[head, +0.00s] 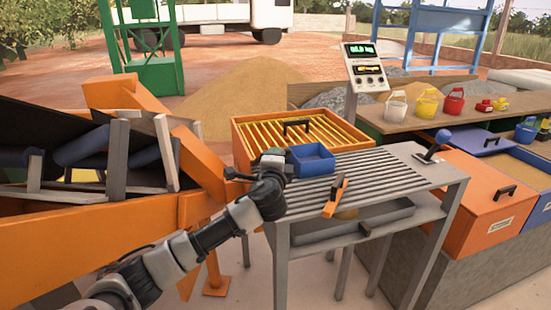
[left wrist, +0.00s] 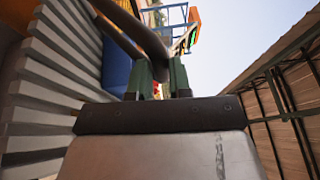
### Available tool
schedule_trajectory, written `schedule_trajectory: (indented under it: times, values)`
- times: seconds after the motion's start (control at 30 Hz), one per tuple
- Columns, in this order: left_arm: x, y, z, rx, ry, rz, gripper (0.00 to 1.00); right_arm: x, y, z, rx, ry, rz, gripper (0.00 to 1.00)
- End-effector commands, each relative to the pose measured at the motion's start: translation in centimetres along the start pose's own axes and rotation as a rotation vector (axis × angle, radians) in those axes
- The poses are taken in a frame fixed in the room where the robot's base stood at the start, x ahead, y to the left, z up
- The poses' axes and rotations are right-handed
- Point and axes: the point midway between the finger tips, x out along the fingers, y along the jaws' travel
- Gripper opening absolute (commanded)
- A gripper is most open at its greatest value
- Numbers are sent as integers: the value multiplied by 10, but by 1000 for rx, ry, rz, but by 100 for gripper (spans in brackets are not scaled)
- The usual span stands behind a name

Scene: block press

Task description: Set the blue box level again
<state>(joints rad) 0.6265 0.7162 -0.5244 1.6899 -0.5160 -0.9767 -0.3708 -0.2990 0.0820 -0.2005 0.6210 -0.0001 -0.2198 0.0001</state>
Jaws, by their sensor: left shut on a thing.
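The blue box (head: 316,167) stands at the back left of the slatted grey table, open side up. Any tilt is too small to tell. My left gripper (head: 273,162) is right at its left side in the head view. In the left wrist view my left gripper (left wrist: 161,74) is shut at a dark curved bar (left wrist: 138,32), with the blue box (left wrist: 116,68) showing close beside one finger. I cannot tell where the bar joins the box. My right gripper is out of view.
The slatted table (head: 385,172) is mostly clear. Behind are an orange slatted tray (head: 250,140) and a scale display (head: 366,68).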

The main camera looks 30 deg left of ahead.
Motion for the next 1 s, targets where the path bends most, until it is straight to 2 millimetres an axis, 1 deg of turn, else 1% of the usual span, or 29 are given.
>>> schedule_trajectory:
  times: [0.03,0.27,0.3,0.37,0.4,0.47,0.77,0.87,0.97,1.0]
  values:
    - [0,6,2,4,-7,12,0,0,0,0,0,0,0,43]
    - [0,7,2,4,-8,16,0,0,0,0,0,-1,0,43]
    - [0,8,2,4,-8,16,21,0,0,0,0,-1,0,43]
    - [0,8,2,5,-8,16,30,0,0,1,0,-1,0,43]
    - [0,8,2,4,-7,16,36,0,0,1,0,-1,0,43]
    - [0,7,2,4,-7,14,44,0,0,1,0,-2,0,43]
    - [-2,4,1,2,-3,8,44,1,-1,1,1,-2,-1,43]
    - [-10,5,0,2,-1,7,44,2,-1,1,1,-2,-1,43]
    - [-27,5,1,2,-1,8,44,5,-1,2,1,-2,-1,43]
    - [-36,6,1,1,0,9,44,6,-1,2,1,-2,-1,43]
